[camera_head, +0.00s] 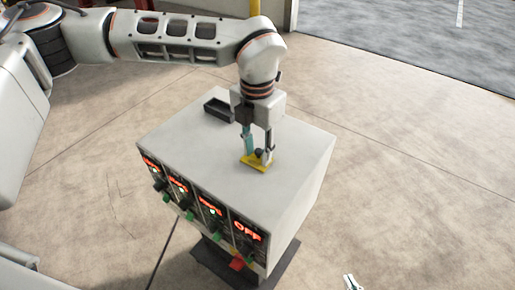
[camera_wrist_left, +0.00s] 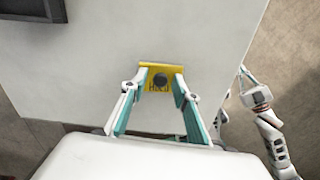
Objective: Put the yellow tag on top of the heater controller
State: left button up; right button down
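The yellow tag (camera_head: 254,166) with a black knob lies on the white top of the heater controller (camera_head: 190,140), near its right side. In the left wrist view the tag (camera_wrist_left: 161,68) has dark lettering, partly hidden by the knob. My left gripper (camera_head: 258,156) points down over the tag. Its fingers (camera_wrist_left: 160,82) are spread at the tag's two sides, with gaps between them and the knob. My right gripper (camera_head: 350,282) only just shows at the bottom edge of the head view. It also shows in the left wrist view (camera_wrist_left: 243,80), beside the controller; its opening is unclear.
A dark open tray (camera_head: 219,110) sits at the back left of the controller's top. The front carries several lit red displays (camera_head: 210,207), with knobs and coloured parts below. The controller stands on a dark base (camera_head: 215,262). Concrete floor (camera_head: 410,170) to the right is clear.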

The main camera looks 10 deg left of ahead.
aim_at(257, 152)
pick_arm(q)
notch_tip(257, 152, up, 12)
jog(key=shift+r, duration=0.15)
dwell(0.4)
jog(key=shift+s, duration=0.15)
